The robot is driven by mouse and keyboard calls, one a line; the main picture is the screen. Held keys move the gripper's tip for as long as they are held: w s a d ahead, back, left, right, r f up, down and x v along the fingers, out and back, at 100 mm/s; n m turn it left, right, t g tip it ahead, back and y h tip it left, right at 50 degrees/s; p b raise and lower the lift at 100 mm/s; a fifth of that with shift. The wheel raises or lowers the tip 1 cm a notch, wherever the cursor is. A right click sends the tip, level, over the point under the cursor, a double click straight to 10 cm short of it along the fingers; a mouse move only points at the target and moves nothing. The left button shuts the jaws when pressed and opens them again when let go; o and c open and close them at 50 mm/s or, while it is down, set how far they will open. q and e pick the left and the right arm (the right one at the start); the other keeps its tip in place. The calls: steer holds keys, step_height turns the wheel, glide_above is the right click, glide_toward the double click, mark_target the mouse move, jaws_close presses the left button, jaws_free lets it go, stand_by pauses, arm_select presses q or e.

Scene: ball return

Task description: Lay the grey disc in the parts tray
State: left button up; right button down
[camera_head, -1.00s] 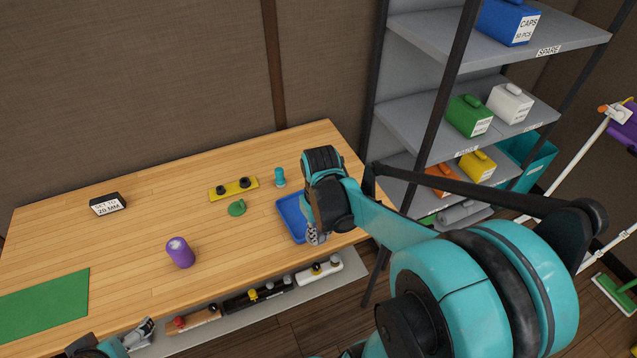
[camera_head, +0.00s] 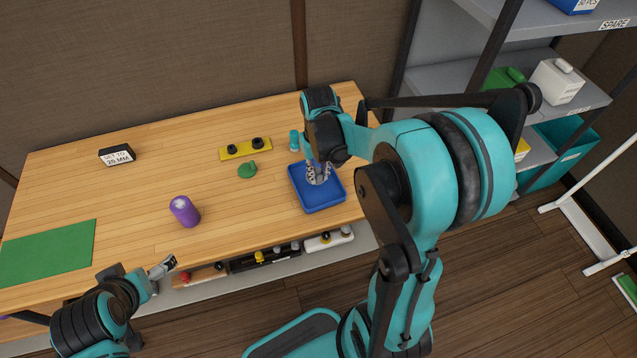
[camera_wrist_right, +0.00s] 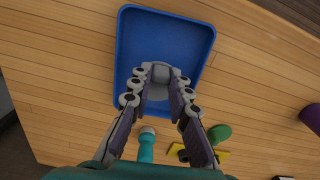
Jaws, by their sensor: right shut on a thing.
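The blue parts tray (camera_head: 330,203) lies at the right end of the wooden table, and fills the upper middle of the right wrist view (camera_wrist_right: 128,52). My right gripper (camera_head: 319,178) points down over the tray. In the right wrist view its fingers (camera_wrist_right: 160,80) are shut on the grey disc (camera_wrist_right: 159,92), which shows between the fingertips against the tray floor. The fingers partly hide the disc, and I cannot tell whether it touches the floor. My left gripper (camera_head: 165,266) is empty off the table's front edge; its finger opening is unclear.
A teal cylinder (camera_head: 294,141) stands just behind the tray. Left of it are a yellow block with black knobs (camera_head: 245,149), a green disc (camera_head: 247,170) and a purple cylinder (camera_head: 185,211). A label block (camera_head: 117,155) and green mat (camera_head: 48,252) lie farther left. Shelves stand right.

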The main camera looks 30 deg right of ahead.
mark_target(318, 182)
steer(key=shift+f+b, duration=0.85)
steer(key=shift+f, duration=1.15)
steer(key=shift+f, duration=0.1)
steer(key=c, duration=1.4)
jaws_free()
steer(key=shift+c, duration=0.2)
